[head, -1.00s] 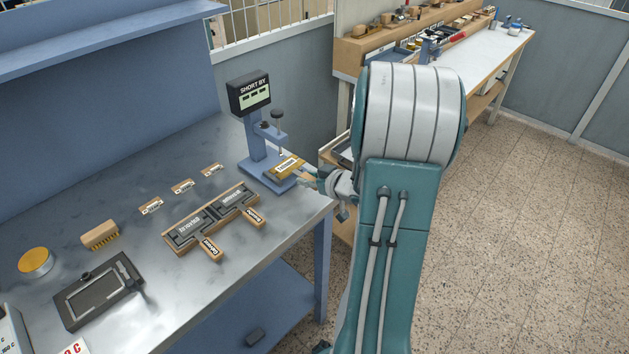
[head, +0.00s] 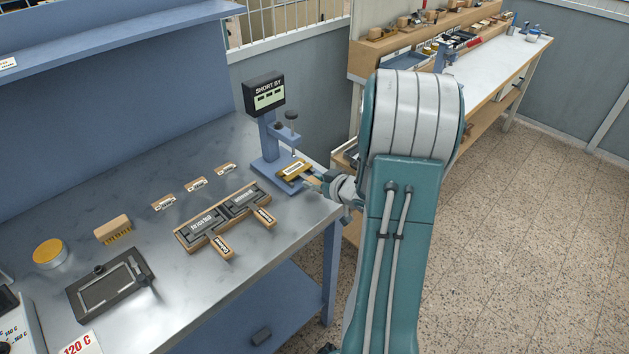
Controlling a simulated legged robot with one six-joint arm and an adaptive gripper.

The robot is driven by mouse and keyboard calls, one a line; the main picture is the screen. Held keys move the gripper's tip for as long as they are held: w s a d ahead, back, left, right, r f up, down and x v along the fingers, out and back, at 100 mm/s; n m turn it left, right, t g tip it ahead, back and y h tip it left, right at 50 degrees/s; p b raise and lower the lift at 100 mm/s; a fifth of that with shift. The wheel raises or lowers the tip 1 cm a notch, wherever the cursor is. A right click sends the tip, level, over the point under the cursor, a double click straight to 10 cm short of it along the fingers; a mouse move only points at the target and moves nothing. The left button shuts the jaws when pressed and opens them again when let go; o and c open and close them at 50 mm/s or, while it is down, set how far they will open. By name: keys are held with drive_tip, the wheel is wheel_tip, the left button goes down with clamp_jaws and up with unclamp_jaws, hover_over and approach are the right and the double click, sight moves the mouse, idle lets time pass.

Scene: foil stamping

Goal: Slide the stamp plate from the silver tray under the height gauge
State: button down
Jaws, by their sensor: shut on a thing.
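The stamp plate, a small brass-coloured plate with a dark-lettered pale label (head: 293,170), is at the blue height gauge (head: 268,135). It lies over the gauge's base, below the upright plunger. Whether it touches the base or the plunger tip cannot be made out. My gripper (head: 313,180) reaches in from the right and is shut on the plate's near right end; my wrist partly hides the fingers. I cannot read which bay is silver.
Several small label cards (head: 196,184) lie behind the tray. A wooden brush (head: 113,229), a yellow-topped round tin (head: 50,253) and a dark framed fixture (head: 111,288) stand at left. The bench's right edge runs close to the gauge.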

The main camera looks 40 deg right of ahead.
drive_tip(key=shift+c, duration=1.6)
unclamp_jaws()
drive_tip(key=v, duration=1.2)
drive_tip(key=w+a+r+m+g+h, duration=0.1)
drive_tip(key=w+a+r+h, duration=0.15)
drive_tip(key=r, duration=0.25)
drive_tip(key=w+a+r+g+h, duration=0.2)
drive_tip(key=a+r+h, duration=0.2)
drive_tip(key=r, duration=0.1)
drive_tip(key=s+a+r+g+y, duration=0.1)
drive_tip(key=s+a+g+y, duration=0.1)
drive_tip(key=s+a, duration=0.4)
drive_tip(key=s+a+r+g+y, duration=0.1)
drive_tip(key=s+a, duration=0.6)
drive_tip(key=a, duration=0.9)
drive_tip(key=shift+g+y, duration=0.9)
drive_tip(key=shift+y, duration=0.35)
